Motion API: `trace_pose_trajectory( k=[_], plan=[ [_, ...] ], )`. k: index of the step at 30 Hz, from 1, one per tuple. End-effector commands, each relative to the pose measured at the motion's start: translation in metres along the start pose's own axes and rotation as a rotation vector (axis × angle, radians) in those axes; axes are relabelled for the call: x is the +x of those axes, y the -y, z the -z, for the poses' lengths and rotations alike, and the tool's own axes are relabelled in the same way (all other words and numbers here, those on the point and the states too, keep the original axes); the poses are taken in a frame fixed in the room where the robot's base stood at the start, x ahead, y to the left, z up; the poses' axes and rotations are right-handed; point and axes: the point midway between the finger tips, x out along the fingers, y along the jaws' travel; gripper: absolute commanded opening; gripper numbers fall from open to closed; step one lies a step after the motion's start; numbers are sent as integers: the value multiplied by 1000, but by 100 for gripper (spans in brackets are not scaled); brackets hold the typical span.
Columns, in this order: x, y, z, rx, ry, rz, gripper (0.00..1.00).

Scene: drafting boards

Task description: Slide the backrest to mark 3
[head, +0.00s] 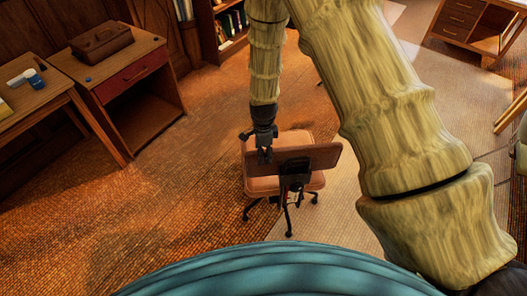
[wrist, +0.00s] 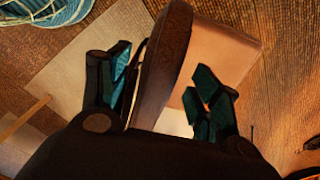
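The office chair has a brown backrest (head: 318,157) and a tan seat (head: 262,186). In the head view my gripper (head: 265,153) is at the left part of the backrest's top edge, pointing down. In the wrist view the backrest (wrist: 166,62) runs between the two fingers of my gripper (wrist: 162,82). The fingers are spread, with a gap visible on the right side; whether the left finger touches is unclear. The seat (wrist: 222,52) shows beyond the right finger. A dark bracket (head: 295,170) is behind the backrest. No numbered marks are readable.
A desk with a red drawer (head: 133,80) carries a brown box (head: 101,43) at the left. Another table (head: 38,92) stands at the far left. A wooden desk (head: 460,22) is at the upper right. Open floor (head: 170,185) lies left of the chair.

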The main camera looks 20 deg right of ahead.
Motion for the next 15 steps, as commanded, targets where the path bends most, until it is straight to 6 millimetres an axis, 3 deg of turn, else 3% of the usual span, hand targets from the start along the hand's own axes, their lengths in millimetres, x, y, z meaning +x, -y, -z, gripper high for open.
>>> trace_pose_trajectory(
  k=[8, 15],
  plan=[
    [-6, 0, 0, 0, 0, 1, 63],
    [-36, 1, 0, 1, 0, 2, 63]
  ],
)
